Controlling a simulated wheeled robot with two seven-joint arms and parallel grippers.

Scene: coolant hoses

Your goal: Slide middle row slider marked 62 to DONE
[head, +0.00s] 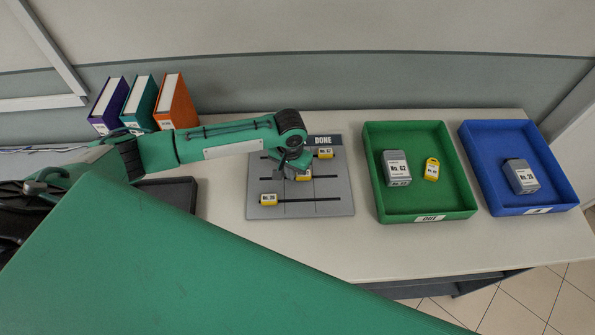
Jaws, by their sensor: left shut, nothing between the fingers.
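A grey slider board (330,205) lies on the table with a DONE label (322,141) at its top right. It has three dark horizontal slots. The middle row's yellow slider (304,176) is around the middle of its slot, partly hidden by my left gripper; its number is not readable. The top row's slider (325,154) is at the right, under DONE. The bottom row's slider (268,200) is at the left end. My left gripper (294,171) is shut, pointing down over the board, close beside the middle slider. Contact is unclear. My right gripper is out of view.
A blue tray (490,160) holds another canister (521,176). Several binders (140,102) stand back left. Table in front of the board is clear.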

